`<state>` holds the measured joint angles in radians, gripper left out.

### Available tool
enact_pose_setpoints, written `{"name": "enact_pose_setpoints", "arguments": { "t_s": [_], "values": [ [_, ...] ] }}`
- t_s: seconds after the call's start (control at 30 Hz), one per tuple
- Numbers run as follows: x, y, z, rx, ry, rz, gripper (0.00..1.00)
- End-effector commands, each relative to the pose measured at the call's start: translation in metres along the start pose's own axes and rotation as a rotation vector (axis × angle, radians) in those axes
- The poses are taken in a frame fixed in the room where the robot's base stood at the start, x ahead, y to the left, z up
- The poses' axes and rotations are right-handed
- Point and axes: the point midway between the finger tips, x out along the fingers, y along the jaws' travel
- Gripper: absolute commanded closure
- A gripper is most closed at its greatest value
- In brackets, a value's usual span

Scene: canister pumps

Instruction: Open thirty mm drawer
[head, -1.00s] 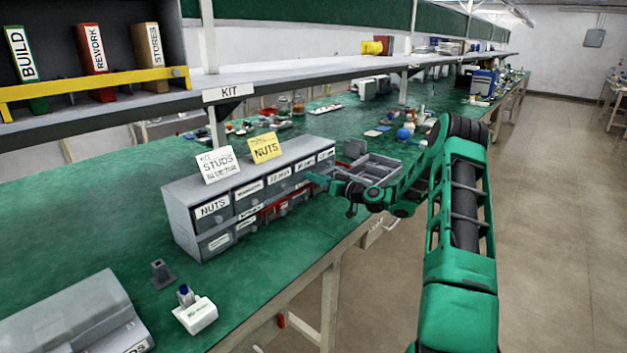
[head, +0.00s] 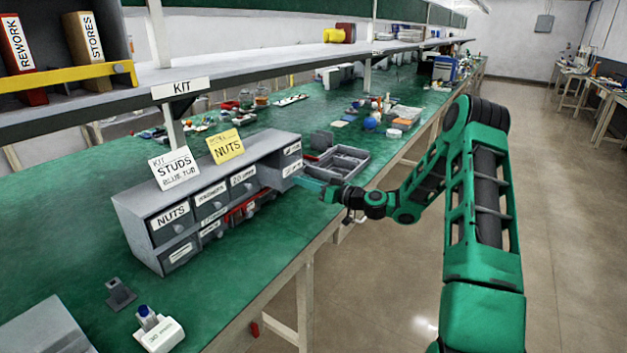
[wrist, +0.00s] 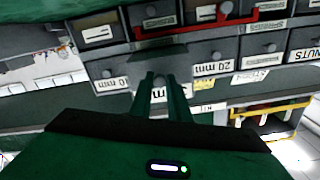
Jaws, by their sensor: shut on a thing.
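The grey drawer cabinet (head: 130,218) stands on the green bench with two rows of labelled drawers. In the head view, one top-row drawer (head: 276,178) near the right end stands out from the cabinet face. My gripper (head: 304,181) is at its front. In the wrist view, where labels are upside down, my gripper (wrist: 160,78) is shut on this drawer's knob, between the 10 mm drawer (wrist: 105,72) and the 20 mm drawer (wrist: 198,56). The fingers cover most of the held drawer's label; only an "m" shows. Its front also hides its inside.
A red piece (head: 240,213) sits in the lower row below the 20 mm drawer. A grey divided tray (head: 338,160) lies right of the cabinet. A white dispenser (head: 160,333) stands in front. A shelf (head: 230,78) runs above the bench. The aisle floor at right is clear.

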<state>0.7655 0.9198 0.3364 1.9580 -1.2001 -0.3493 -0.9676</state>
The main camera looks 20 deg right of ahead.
Motion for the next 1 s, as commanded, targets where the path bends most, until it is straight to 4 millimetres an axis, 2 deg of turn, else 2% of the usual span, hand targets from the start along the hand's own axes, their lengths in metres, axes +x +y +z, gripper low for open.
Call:
{"name": "enact_pose_setpoints", "arguments": {
  "t_s": [0.13,0.4,0.43,0.5,0.83,1.0],
  "values": [
    [0.002,-0.006,0.003,-0.001,-0.004,-0.007,1.00],
    [0.003,-0.007,0.003,-0.002,-0.004,-0.008,1.00],
    [0.003,-0.007,0.003,-0.002,-0.004,-0.008,0.82],
    [0.003,-0.008,0.003,-0.001,-0.004,-0.009,0.65],
    [0.003,-0.010,0.004,-0.001,-0.005,-0.013,0.65],
    [-0.014,-0.009,0.004,0.002,-0.006,-0.012,0.65]
  ]
}}
